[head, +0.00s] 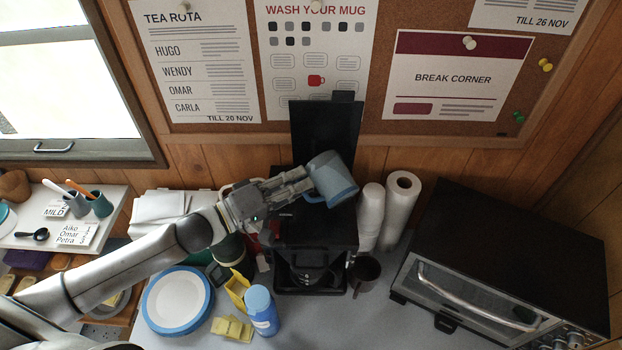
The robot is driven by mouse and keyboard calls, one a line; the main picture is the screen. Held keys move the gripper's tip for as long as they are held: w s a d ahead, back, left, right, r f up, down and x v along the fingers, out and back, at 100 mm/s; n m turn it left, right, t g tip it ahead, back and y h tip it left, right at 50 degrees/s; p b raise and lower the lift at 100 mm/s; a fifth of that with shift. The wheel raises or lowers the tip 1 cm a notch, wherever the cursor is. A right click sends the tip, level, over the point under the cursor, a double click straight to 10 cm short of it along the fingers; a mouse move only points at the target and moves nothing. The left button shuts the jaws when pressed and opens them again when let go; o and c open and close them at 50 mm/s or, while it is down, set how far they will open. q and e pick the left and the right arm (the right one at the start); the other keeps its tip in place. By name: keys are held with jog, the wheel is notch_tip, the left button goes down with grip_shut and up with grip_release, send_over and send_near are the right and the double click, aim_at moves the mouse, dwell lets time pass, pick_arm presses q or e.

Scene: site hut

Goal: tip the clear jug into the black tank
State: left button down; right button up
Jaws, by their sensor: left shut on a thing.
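The clear jug (335,178) looks grey-blue and is tilted above the black coffee machine (342,232). My left gripper (306,183) comes in from the left and is shut on the jug, at its left side. The machine's black lid (325,130) stands raised behind the jug. The black tank's opening is hidden behind the jug and gripper, so I cannot tell whether anything is flowing into it. My right gripper is out of view.
Stacked white cups (371,212) and a paper roll (401,208) stand right of the machine, with a dark mug (364,272) in front. A black oven (500,265) fills the right. A blue-rimmed plate (177,301) and blue bottle (262,312) are front left.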

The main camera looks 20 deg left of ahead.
pick_arm(q)
jog(key=shift+w+a+f+n+p, duration=0.45)
jog(key=shift+w+a+n, duration=0.15)
jog(key=shift+n, duration=0.3)
dwell(0.4)
jog(key=shift+a+r+n+p, duration=0.1)
jog(key=shift+a+n+p, duration=0.05)
jog(key=shift+n+p, duration=0.4)
dwell(0.3)
